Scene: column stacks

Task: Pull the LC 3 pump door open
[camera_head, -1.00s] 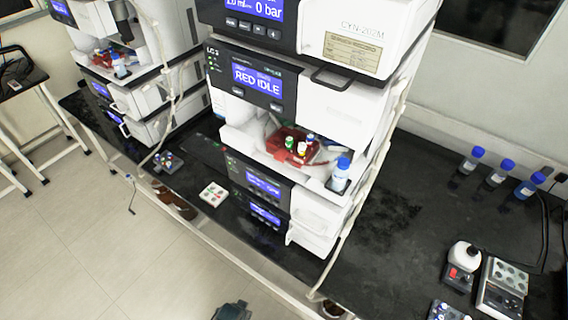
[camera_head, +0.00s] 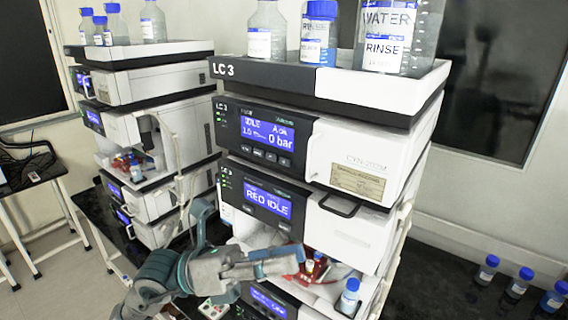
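The LC 3 stack stands in the middle of the view. Its pump (camera_head: 265,138) is the upper module, with a blue display reading IDLE and 0 bar. The white pump door (camera_head: 362,160) right of the display looks shut. A slim white upright handle (camera_head: 314,148) runs along the door's left edge. My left gripper (camera_head: 288,262) reaches in from the lower left, pointing right. It is below the pump, in front of the RED IDLE module's lower part, and hides some of it. I see it side-on, so its finger gap is unclear. My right gripper is out of view.
The RED IDLE module (camera_head: 265,198) has a dark handle (camera_head: 338,205) and an open bay with red vials. Bottles, including a WATER RINSE bottle (camera_head: 388,40), stand on the top tray (camera_head: 330,80). A second stack (camera_head: 150,85) is at left. Small bottles (camera_head: 518,283) stand at right.

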